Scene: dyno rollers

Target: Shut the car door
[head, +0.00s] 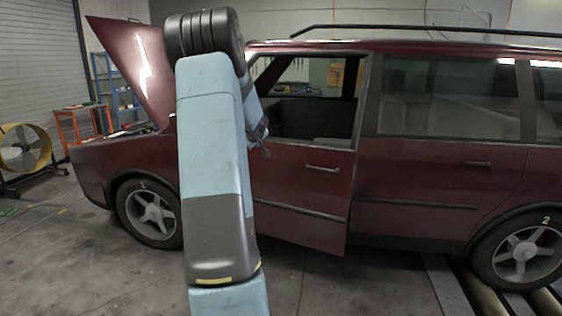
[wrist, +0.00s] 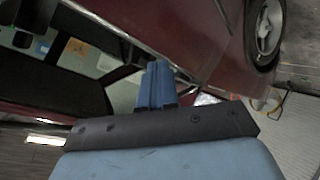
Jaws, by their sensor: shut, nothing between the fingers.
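The dark red car's front door (head: 300,195) shows in the head view, right of my upright arm. It stands ajar: its rear lower corner juts out below the line of the rear door (head: 430,190). Its window frame is open, and its handle (head: 322,168) is near the rear edge. My arm hides the door's front part. My gripper (head: 264,146) is small and partly hidden behind my arm, in front of the door near the bottom of the window. In the wrist view its blue fingers (wrist: 156,85) are together and empty, close to red bodywork; I cannot tell whether they touch.
The car's hood (head: 135,65) is raised at left. A yellow fan (head: 24,148), an orange stand (head: 82,125) and a blue shelf (head: 118,90) stand beyond the car's front. Rollers (head: 480,295) lie under the rear wheel (head: 525,252). The floor before the door is clear.

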